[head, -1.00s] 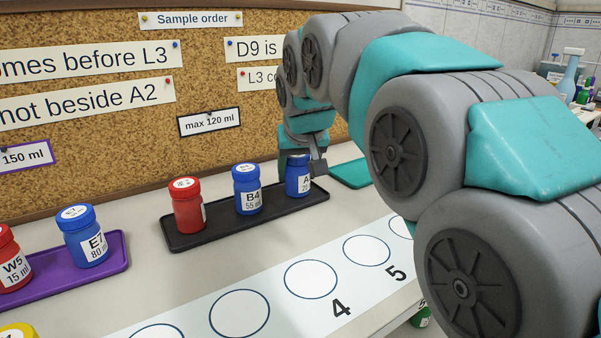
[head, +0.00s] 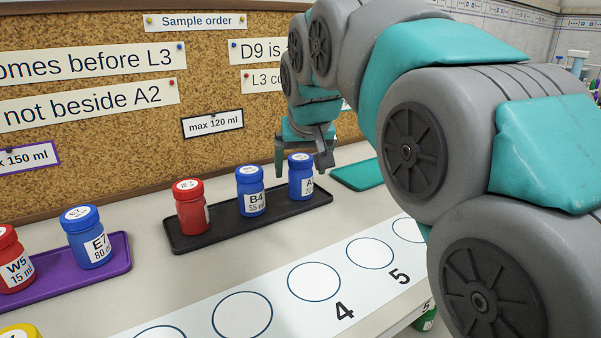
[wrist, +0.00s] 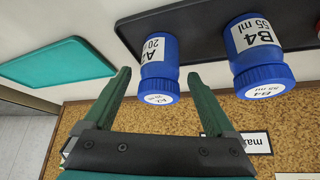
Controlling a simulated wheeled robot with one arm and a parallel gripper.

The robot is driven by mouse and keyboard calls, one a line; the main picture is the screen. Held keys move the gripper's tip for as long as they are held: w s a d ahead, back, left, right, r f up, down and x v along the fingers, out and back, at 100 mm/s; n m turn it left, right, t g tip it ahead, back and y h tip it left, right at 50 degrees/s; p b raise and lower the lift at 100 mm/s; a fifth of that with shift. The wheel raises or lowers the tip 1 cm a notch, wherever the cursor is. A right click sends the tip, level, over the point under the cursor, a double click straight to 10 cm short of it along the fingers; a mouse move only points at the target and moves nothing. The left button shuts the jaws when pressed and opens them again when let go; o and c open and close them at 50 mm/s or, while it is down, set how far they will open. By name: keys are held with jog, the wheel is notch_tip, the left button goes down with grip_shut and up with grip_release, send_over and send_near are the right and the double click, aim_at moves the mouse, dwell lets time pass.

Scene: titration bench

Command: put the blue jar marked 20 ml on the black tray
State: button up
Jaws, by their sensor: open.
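The blue jar marked A and 20 ml (head: 300,180) stands upright at the right end of the black tray (head: 190,243). In the wrist view the same jar (wrist: 157,70) shows its label reading "20" and its lid toward me. My gripper (head: 305,165) is open and empty, raised just above and behind this jar. In the wrist view its two fingers (wrist: 160,95) are spread either side of the jar's lid, apart from it. Another blue jar, B4, 55 ml (head: 250,190), and a red jar (head: 191,208) stand on the same tray.
A purple tray (head: 122,258) at left holds blue jar E7 (head: 88,238) and red jar W5 (head: 14,260). An empty teal tray (head: 358,176) lies to the right. A white strip with circles (head: 320,310) runs in front. The corkboard (head: 90,150) stands close behind.

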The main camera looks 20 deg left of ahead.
jog(key=v, duration=0.9)
jog(key=shift+s+r, duration=0.2)
jog(key=shift+r, duration=0.1)
jog(key=shift+d, duration=0.1)
